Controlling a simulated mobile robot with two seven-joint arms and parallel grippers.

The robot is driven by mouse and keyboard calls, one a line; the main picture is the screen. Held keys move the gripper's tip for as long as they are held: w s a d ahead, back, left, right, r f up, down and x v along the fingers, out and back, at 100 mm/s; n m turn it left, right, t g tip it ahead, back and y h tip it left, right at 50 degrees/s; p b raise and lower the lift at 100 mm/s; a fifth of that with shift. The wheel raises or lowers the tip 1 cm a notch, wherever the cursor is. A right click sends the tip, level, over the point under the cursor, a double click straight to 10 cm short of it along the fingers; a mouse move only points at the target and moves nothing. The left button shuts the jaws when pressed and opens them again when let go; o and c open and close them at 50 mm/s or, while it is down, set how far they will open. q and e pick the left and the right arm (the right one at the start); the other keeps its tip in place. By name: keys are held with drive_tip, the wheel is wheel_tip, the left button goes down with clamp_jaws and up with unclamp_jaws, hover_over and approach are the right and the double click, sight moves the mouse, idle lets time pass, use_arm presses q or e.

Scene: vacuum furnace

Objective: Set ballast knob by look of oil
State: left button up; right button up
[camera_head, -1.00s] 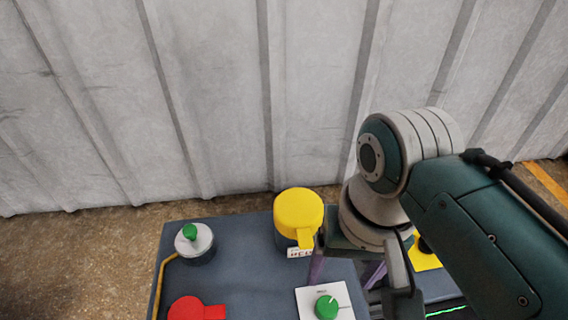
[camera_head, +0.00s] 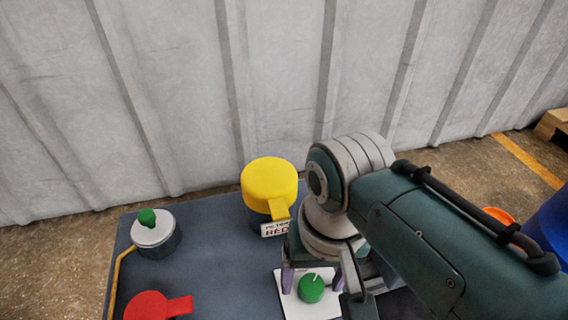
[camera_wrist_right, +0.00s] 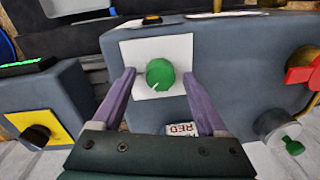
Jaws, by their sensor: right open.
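A round green knob (camera_head: 311,288) with a pale pointer line sits on a white plate (camera_head: 290,303) on the blue-grey unit. The knob also shows in the right wrist view (camera_wrist_right: 160,74), on its white plate (camera_wrist_right: 140,50). My right gripper (camera_head: 313,281) is open above the plate. In the right wrist view its two purple fingers (camera_wrist_right: 159,76) stand on either side of the knob, with gaps visible on both sides. The pointer points to the lower left there. I cannot identify any oil in these views. My left gripper is not in view.
A yellow-capped cylinder (camera_head: 269,183) with a "RED" label (camera_head: 276,229) stands behind the knob. A red handle (camera_head: 156,306) and a grey pot with a green knob (camera_head: 155,233) are at left. A yellow plate with a black knob (camera_wrist_right: 38,135) shows in the wrist view.

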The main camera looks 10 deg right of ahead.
drive_tip(key=shift+c, duration=0.4)
clamp_jaws()
